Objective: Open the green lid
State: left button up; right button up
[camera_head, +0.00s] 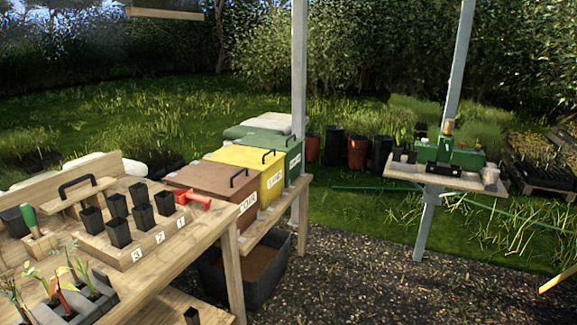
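A green box with a green lid (262,139) stands at the far end of a row of three boxes on a low wooden bench. Its lid looks shut, and a dark handle (293,138) shows on it. A yellow-lidded box (243,156) and a brown-lidded box (207,177) stand nearer in the same row, both looking shut, each with a dark handle and a white label. Neither of my grippers is in view.
A wooden potting table (205,235) with black pots in a numbered tray (125,252) fills the left front. A grey post (299,100) stands by the green box. Gravel (370,270) is open to the right.

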aim_at(262, 139)
jog(key=i+u, duration=0.1)
jog(key=i, duration=0.7)
jog(key=i+l+u, duration=0.1)
jog(key=i, duration=0.75)
jog(key=i+l+z, duration=0.1)
jog(key=i+l, duration=0.85)
